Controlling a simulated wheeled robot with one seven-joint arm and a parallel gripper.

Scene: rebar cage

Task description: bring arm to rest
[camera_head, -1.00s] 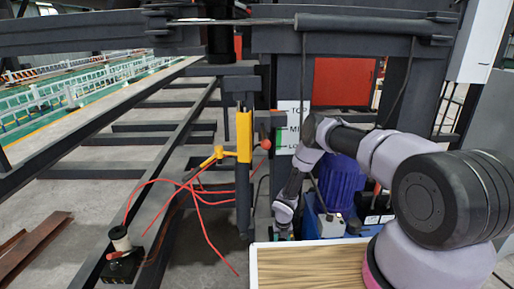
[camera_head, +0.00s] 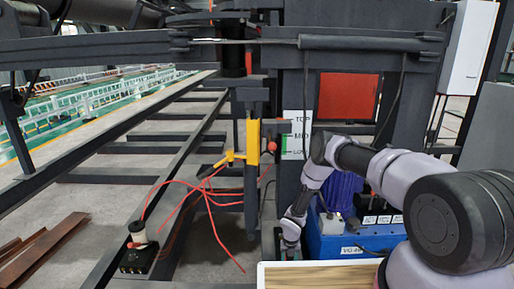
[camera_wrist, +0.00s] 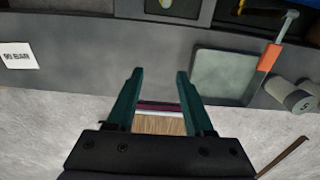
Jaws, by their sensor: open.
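My arm shows at the right of the head view, bent down, with its wrist end low in front of the machine frame. In the wrist view my gripper (camera_wrist: 156,85) is open, its two green fingers apart with nothing between them. A strip of my own wood-coloured surface shows between the fingers. In the head view the fingers cannot be made out.
A blue machine unit (camera_head: 350,240) stands right beside my wrist. A yellow post (camera_head: 252,142) with red cables (camera_head: 213,212) is left of it. A spool (camera_head: 138,232) sits on a black box. Brown bars (camera_head: 40,250) lie at lower left. Orange-handled part (camera_wrist: 269,58) is at right in the wrist view.

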